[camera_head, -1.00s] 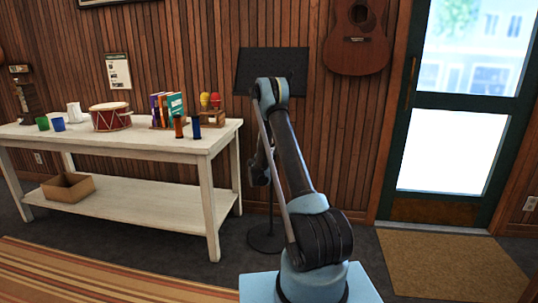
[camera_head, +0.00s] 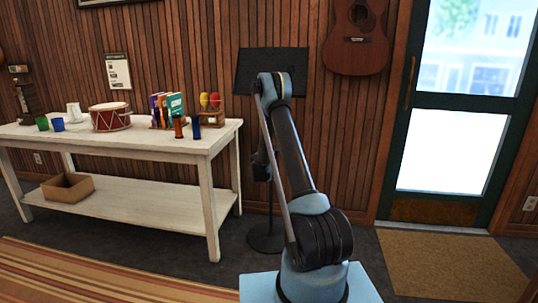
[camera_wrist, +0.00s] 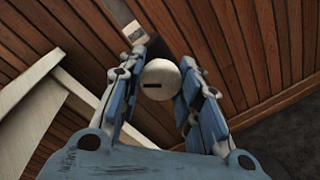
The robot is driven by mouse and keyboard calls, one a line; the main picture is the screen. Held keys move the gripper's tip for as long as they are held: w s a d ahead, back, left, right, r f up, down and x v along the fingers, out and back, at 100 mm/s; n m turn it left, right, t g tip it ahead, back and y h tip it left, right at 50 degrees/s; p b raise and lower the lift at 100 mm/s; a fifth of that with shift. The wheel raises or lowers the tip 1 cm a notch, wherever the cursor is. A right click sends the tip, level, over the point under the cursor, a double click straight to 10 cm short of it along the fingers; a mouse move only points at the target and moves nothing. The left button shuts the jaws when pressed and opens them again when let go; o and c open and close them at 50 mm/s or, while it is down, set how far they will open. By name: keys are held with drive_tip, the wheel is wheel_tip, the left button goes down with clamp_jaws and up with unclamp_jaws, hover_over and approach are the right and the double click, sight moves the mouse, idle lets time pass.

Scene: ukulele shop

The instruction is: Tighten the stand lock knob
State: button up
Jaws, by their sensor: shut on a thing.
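The music stand is black, with a flat desk (camera_head: 245,72) at the back wall and a round base (camera_head: 266,238) on the floor. Its pole is mostly hidden behind my arm in the head view. In the wrist view, a pale round knob (camera_wrist: 161,75) with a short dark slot, lying nearly level, sits between my fingers. My gripper (camera_wrist: 164,62) is shut on the knob, one blue finger on each side. In the head view my gripper (camera_head: 262,168) is small and dark, beside the pole at middle height, and partly hidden by my arm.
A white table (camera_head: 110,145) stands left of the stand, with a drum (camera_head: 110,120), books, shakers and cups on it. A cardboard box (camera_head: 68,187) lies on its lower shelf. A guitar (camera_head: 357,40) hangs at right. Floor by the doormat (camera_head: 450,265) is clear.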

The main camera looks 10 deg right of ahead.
drive_tip(key=m, duration=0.2)
drive_tip(key=m+y, duration=0.1)
drive_tip(key=m, duration=0.2)
drive_tip(key=shift+s+d, duration=0.1)
drive_tip(key=shift+d, duration=0.1)
drive_tip(key=shift+c, duration=0.2)
drive_tip(key=shift+a+m, duration=0.1)
drive_tip(key=shift+m, duration=1.4)
drive_tip(key=o, duration=1.1)
drive_tip(key=shift+f, duration=0.1)
drive_tip(key=v, duration=1.1)
drive_tip(key=shift+s, duration=0.4)
